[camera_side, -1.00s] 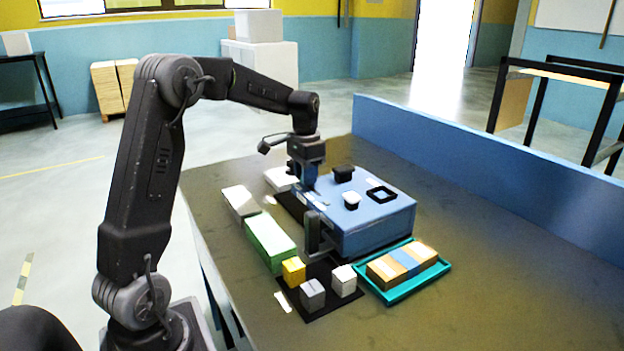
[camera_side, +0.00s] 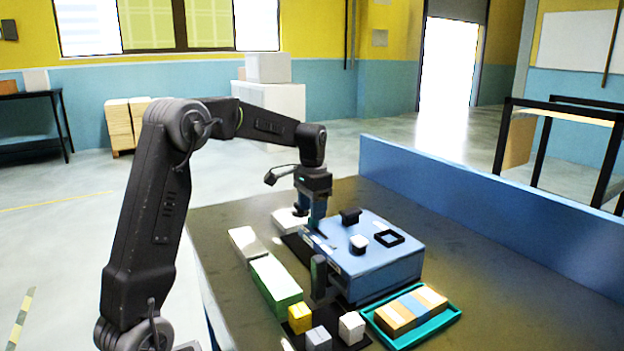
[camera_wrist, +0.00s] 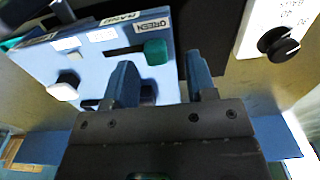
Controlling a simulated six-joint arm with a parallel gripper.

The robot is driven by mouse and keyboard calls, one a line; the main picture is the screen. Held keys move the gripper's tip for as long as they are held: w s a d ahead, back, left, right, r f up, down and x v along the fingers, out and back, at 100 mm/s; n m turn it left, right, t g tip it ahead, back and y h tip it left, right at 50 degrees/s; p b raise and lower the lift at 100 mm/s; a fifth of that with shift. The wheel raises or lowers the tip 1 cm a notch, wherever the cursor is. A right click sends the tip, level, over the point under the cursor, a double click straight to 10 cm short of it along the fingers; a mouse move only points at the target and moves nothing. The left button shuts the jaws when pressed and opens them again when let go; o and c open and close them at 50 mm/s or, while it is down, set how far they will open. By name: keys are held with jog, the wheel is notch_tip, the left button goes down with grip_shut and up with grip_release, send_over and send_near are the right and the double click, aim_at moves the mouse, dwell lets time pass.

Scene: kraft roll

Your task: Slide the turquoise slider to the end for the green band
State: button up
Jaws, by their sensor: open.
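The turquoise slider (camera_wrist: 155,52) shows in the wrist view on the blue box (camera_wrist: 90,60). It sits at the right end of a dark slot (camera_wrist: 118,54), beside the label reading GREEN (camera_wrist: 153,26). The slot runs empty to its left. My gripper (camera_wrist: 162,85) is open, its two fingers apart with nothing between them. In that picture the fingertips lie just below the slider, and they appear clear of it. In the side view my gripper (camera_side: 317,217) points down over the near back edge of the box (camera_side: 375,272); the slider cannot be made out there.
The box top carries a black knob (camera_side: 350,216), a white-topped knob (camera_side: 358,243) and a black square frame (camera_side: 389,238). A dark upright piece (camera_side: 318,276) stands at its near side. Small blocks, a green block (camera_side: 275,282) and a turquoise tray (camera_side: 447,318) surround the box.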

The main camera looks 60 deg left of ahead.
notch_tip(320, 180, up, 11)
jog(key=shift+r, duration=0.15)
dwell(0.5)
jog(key=s+d+r+t, duration=0.1)
jog(key=s+d, duration=0.3)
jog(key=d, duration=0.5)
jog(key=s+d+f+t, duration=0.2)
jog(key=s+d+f, duration=0.2)
jog(key=s+d, duration=0.3)
jog(key=s+d+f+t, duration=0.2)
jog(key=s+d+f, duration=0.3)
jog(key=s, duration=0.5)
jog(key=d, duration=0.2)
jog(key=shift+d+t, duration=0.3)
jog(key=shift+d, duration=0.05)
jog(key=shift+w+f, duration=0.1)
dwell(0.8)
